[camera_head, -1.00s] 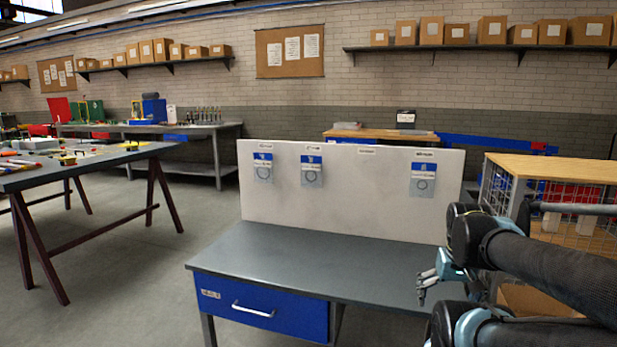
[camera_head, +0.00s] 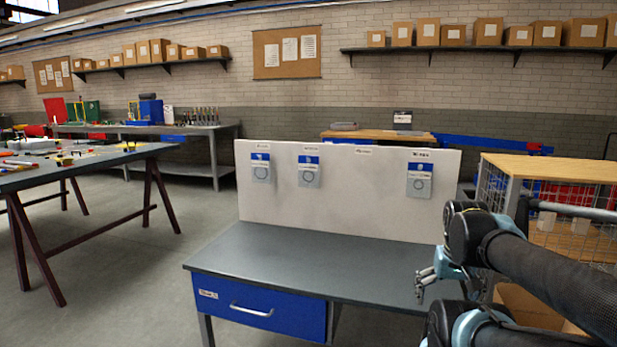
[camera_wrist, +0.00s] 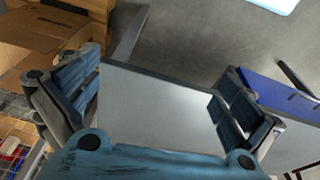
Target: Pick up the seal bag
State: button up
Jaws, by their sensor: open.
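Several small bags with blue headers and ring-shaped seals hang on a pale upright board (camera_head: 350,205) behind the workbench. A left bag (camera_head: 261,168) and a middle bag (camera_head: 309,171) hang close together. A right bag (camera_head: 419,180) hangs apart, nearer my arm. The labels above them are too small to read, so I cannot tell which is the seal bag. My gripper (camera_head: 427,284) is at the bench's right end, below and in front of the right bag, touching none. In the wrist view my gripper (camera_wrist: 160,108) is open and empty, with no bag visible.
The grey workbench (camera_head: 290,262) has a bare top and a blue drawer (camera_head: 258,309). A wire cage cart with a wooden top (camera_head: 555,168) stands right of it, near my arm. A cardboard box (camera_wrist: 45,35) shows in the wrist view. A cluttered table (camera_head: 90,165) stands at left.

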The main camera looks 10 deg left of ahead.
jog(key=w+r+m+t+h, duration=0.1)
jog(key=w+r+h, duration=0.1)
jog(key=w+r, duration=0.5)
jog(key=w+r+t+h, duration=0.2)
jog(key=w+r, duration=0.1)
jog(key=w, duration=0.8)
jog(key=w+a+r+t+h, duration=0.1)
jog(key=w+a+r+t, duration=0.35)
jog(key=w+a, duration=0.8)
jog(key=w+a+r+t, duration=0.2)
jog(key=w+a, duration=0.3)
jog(key=a, duration=0.3)
jog(key=w+a+r+t, duration=0.2)
jog(key=w+a, duration=0.4)
jog(key=a, duration=0.3)
jog(key=a+t+y, duration=0.4)
jog(key=a, duration=1.6)
send_near(308, 165)
jog(key=w, duration=0.5)
jog(key=shift+w+d+f, duration=0.15)
jog(key=shift+w+f, duration=0.05)
jog(key=shift+f, duration=0.2)
jog(key=shift+w+d+r, duration=0.1)
jog(key=shift+w+r, duration=0.15)
jog(key=shift+w, duration=1.05)
jog(key=shift+w+d+r, duration=0.1)
jog(key=shift+w+r, duration=0.1)
jog(key=shift+w, duration=1.15)
jog(key=c, duration=0.9)
